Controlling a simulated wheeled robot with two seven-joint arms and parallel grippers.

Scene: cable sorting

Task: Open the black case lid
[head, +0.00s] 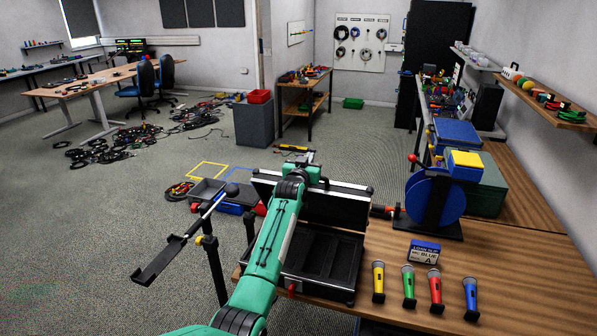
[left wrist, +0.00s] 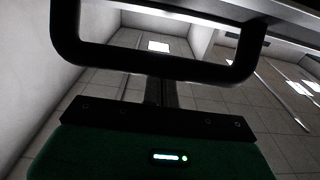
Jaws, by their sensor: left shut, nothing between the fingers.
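The black case stands on the wooden table in the head view. Its lid (head: 340,205) is raised, standing up behind the dark base (head: 318,262), whose foam-like interior is exposed. A small dark handle shows at the lid's upper edge. My green left arm crosses in front of the case, hiding part of the lid and base. My left gripper (head: 304,158) is shut and empty by the lid's upper edge; whether it touches the lid is unclear. The left wrist view shows a dark rounded loop close up; I cannot tell whether it is the handle. My right gripper is out of view.
A blue cable reel (head: 435,200) stands right of the case. A blue label box (head: 424,251) and several coloured microphones (head: 409,283) sit on the table's front right. A black bracket on a stand (head: 160,260) is left of my arm.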

